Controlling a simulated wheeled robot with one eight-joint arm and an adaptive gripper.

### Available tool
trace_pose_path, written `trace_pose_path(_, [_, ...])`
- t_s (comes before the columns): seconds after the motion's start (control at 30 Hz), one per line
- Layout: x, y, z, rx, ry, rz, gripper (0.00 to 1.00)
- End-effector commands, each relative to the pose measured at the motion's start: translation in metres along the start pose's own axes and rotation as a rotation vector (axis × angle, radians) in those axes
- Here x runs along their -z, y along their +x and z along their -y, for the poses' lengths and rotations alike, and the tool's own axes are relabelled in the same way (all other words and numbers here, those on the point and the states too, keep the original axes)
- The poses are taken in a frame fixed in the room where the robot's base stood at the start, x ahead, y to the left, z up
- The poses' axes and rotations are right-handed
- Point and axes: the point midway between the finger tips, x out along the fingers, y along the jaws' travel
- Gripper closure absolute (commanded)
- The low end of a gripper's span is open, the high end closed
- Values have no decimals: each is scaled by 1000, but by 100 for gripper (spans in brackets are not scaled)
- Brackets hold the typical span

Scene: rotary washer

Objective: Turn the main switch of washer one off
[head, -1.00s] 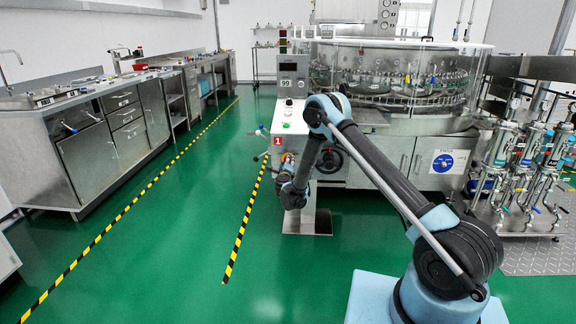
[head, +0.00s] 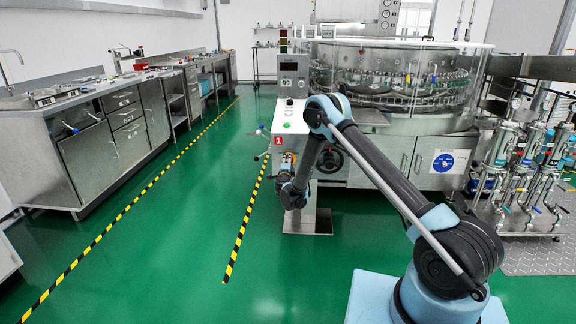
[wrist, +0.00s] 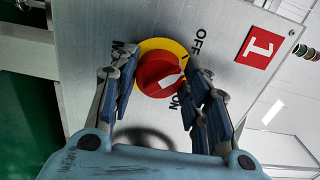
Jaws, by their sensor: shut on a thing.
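The main switch is a red knob (wrist: 160,75) on a yellow disc (wrist: 150,47), set in a grey metal panel. OFF is printed at its upper right and ON at its lower right. The knob's white mark points right, between the two words. A partly covered label stands at its left. My gripper (wrist: 157,88) is shut on the knob, with one finger on each side. In the head view my gripper (head: 287,162) is at the front panel of the washer (head: 279,128), below the red sign with a white 1 (head: 279,142). My arm hides part of the washer there.
A black handwheel (head: 330,159) sits on the washer's front, right of my gripper. A control post with a display (head: 292,72) stands above the panel. Steel counters (head: 85,160) line the left. Pump units (head: 500,165) stand at the right. The green floor between is clear.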

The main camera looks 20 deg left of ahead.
Motion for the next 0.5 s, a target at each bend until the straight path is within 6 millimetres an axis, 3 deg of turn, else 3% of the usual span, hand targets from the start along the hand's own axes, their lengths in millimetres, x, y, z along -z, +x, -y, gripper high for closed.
trace_pose_path(0.37, [-5, -1, -1, -1, -4, 9, 81])
trace_pose_path(0.4, [-5, -1, -1, -1, -4, 9, 55])
trace_pose_path(0.5, [-4, -1, -1, -1, -4, 7, 38])
